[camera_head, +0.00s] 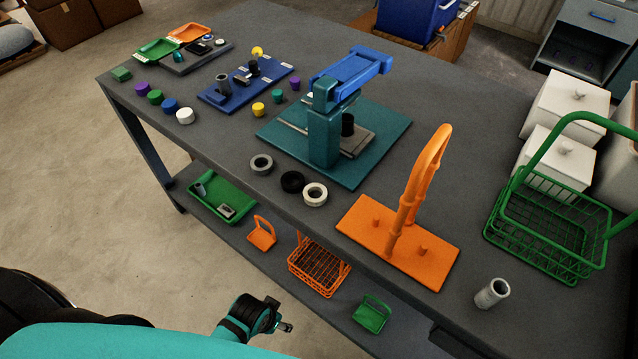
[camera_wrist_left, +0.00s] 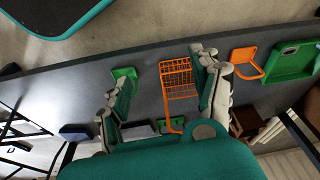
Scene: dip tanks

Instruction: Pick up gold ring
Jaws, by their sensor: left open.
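I cannot make out a gold ring in either view. In the head view, a grey ring (camera_head: 261,164), a black ring (camera_head: 292,181) and a white ring (camera_head: 315,194) lie in a row near the front edge of the grey table (camera_head: 225,150). A small yellow cylinder (camera_head: 258,109) stands farther back. My left gripper (camera_head: 286,327) is low in front of the table, apart from the rings. In the left wrist view its fingers (camera_wrist_left: 163,72) are spread and empty, facing the lower shelf. My right gripper is not in view.
An orange stand (camera_head: 400,243) with a tall hooked handle, a teal press (camera_head: 325,130) and a metal tube (camera_head: 491,293) stand on the tabletop. A green wire basket (camera_head: 550,230) is at right. The lower shelf holds an orange basket (camera_head: 318,266) and a green tray (camera_head: 222,196).

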